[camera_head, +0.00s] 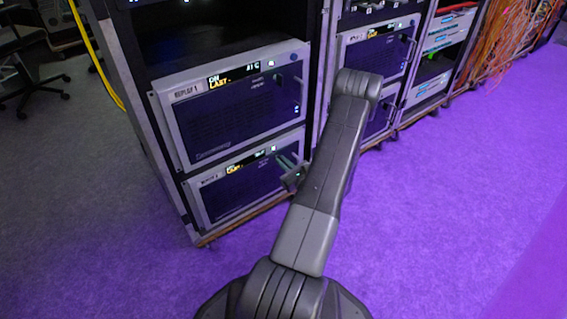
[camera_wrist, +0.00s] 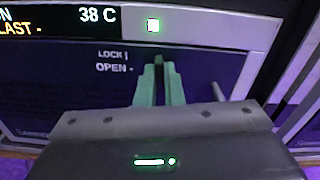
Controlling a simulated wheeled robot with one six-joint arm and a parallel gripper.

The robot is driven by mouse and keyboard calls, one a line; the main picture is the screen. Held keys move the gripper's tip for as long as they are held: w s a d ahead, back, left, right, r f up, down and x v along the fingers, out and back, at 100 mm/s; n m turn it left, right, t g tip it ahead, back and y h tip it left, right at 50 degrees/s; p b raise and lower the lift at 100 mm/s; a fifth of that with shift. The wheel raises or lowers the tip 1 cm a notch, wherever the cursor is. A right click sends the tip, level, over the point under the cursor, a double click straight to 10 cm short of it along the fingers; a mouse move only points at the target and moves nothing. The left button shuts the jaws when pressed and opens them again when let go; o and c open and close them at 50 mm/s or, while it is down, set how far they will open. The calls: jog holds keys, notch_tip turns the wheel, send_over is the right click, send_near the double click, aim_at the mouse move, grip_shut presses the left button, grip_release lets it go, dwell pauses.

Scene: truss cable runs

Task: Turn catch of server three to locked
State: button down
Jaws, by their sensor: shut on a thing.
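My gripper (camera_wrist: 159,76) has its two green fingers shut on a small dark catch at the front of a server. The fingers cover most of the catch, so its exact angle cannot be told. The server's face (camera_wrist: 85,80) carries printed marks (camera_wrist: 113,61), LOCK with an upright line and OPEN with a level line, just left of the fingers. Its display (camera_wrist: 60,22) reads 38 C. In the head view my gripper (camera_head: 291,172) is at the right side of the lower server (camera_head: 240,189) in the left rack. That server's name label is too small to read surely.
A server labelled REPLAY 1 (camera_head: 235,112) sits just above, with a handle at its right. A second rack (camera_head: 375,50) with more servers stands to the right, close to my arm. Orange cables (camera_head: 510,40) hang farther right. The purple floor (camera_head: 450,210) is clear.

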jog(key=shift+m, duration=0.8)
jog(key=c, duration=1.6)
grip_release()
jog(key=shift+o, duration=0.2)
jog(key=shift+d, duration=0.1)
jog(key=p+v, duration=0.4)
jog(key=v, duration=0.9)
jog(key=shift+s, duration=0.35)
jog(key=shift+w+d, duration=0.1)
